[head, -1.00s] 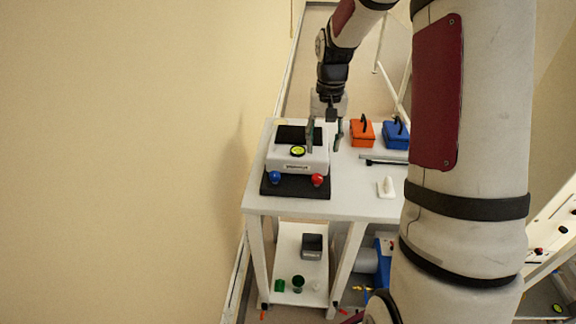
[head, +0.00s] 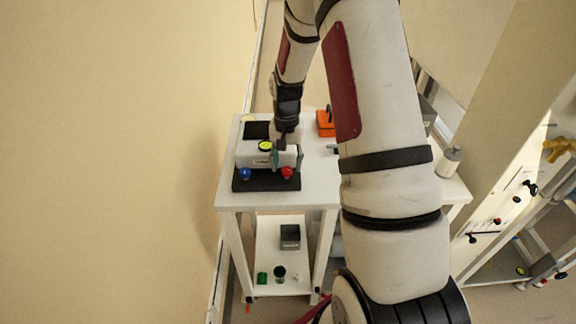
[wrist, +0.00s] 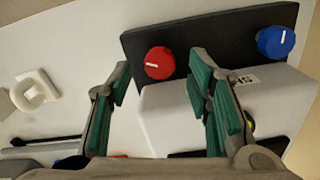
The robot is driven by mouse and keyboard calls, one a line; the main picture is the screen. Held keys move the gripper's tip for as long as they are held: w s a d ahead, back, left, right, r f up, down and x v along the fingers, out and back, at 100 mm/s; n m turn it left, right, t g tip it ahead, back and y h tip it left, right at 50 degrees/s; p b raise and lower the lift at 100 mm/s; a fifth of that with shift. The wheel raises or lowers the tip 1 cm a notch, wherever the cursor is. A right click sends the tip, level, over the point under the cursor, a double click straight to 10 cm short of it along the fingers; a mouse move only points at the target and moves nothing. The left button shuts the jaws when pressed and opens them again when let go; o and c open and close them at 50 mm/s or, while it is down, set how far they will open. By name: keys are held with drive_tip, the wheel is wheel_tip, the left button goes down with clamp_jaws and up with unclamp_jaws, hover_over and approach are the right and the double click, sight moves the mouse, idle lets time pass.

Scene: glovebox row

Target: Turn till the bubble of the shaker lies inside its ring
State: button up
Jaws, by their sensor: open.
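The shaker (head: 250,156) is a white box on a black base (head: 262,184), at the near left of the white table. Its round yellow-green level (head: 265,146) is on top; the bubble is too small to place against its ring. A blue knob (head: 245,174) and a red knob (head: 287,173) are at its front edge. My gripper (head: 286,162) is over the shaker's right side. In the wrist view my open gripper (wrist: 158,82) has its green-padded fingers either side of the red knob (wrist: 159,63), without visible contact. The blue knob (wrist: 276,41) lies to the right.
An orange box (head: 325,124) stands farther back on the table, partly behind my arm. A white fitting (wrist: 36,92) lies on the tabletop left of the shaker in the wrist view. A grey bin (head: 290,236) and green items are on the lower shelf. A wall runs along the left.

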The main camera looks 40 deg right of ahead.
drive_tip(key=shift+f, duration=0.95)
clamp_jaws()
drive_tip(key=shift+n, duration=0.4)
